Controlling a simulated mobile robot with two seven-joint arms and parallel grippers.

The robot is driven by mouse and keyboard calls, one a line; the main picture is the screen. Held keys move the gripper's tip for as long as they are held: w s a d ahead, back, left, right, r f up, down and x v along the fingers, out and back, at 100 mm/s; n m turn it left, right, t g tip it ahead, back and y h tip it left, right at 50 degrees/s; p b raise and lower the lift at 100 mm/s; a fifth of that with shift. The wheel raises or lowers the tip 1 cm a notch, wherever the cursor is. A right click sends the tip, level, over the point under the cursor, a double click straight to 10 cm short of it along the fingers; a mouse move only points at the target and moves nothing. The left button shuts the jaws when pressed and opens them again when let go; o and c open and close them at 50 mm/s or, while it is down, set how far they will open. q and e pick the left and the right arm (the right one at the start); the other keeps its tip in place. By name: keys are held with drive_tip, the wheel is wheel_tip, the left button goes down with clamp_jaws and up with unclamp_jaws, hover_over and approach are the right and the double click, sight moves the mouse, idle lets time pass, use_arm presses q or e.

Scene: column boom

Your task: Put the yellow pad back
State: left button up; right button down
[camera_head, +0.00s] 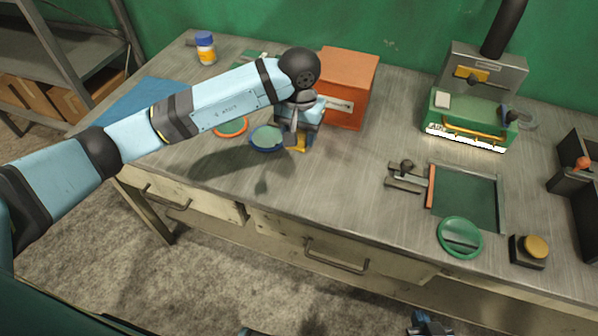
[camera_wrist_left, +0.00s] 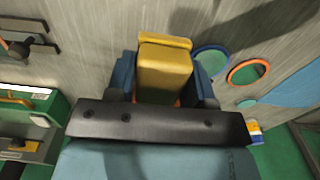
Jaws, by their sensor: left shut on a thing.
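The yellow pad (camera_wrist_left: 165,68) is a small yellow block with a wider lip at one end. My left gripper (camera_head: 297,143) is shut on it, with a blue finger on each side in the left wrist view. In the head view only a small part of the pad (camera_head: 301,147) shows below the fingers, just in front of the orange box. I cannot tell whether it touches the bench. A blue and dark part of my right gripper (camera_head: 425,325) shows at the bottom edge of the head view; its fingers are not clear.
A blue-rimmed disc (camera_head: 266,138) and an orange-rimmed disc (camera_head: 230,127) lie left of the pad. The orange box (camera_head: 347,85) stands behind it. A green machine (camera_head: 470,118), green mat (camera_head: 465,195), green disc (camera_head: 460,237) and yellow-topped button (camera_head: 536,247) are right.

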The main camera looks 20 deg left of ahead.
use_arm(q)
hover_over(299, 179)
wheel_tip(299, 179, down, 8)
drive_tip(key=shift+f+p, duration=0.1)
drive_tip(key=shift+p, duration=0.25)
drive_tip(key=shift+f, duration=0.65)
wheel_tip(299, 179, down, 4)
drive_tip(key=shift+f, duration=0.1)
drive_tip(key=shift+f, duration=0.15)
drive_tip(key=o, duration=0.8)
drive_tip(key=shift+o, duration=0.3)
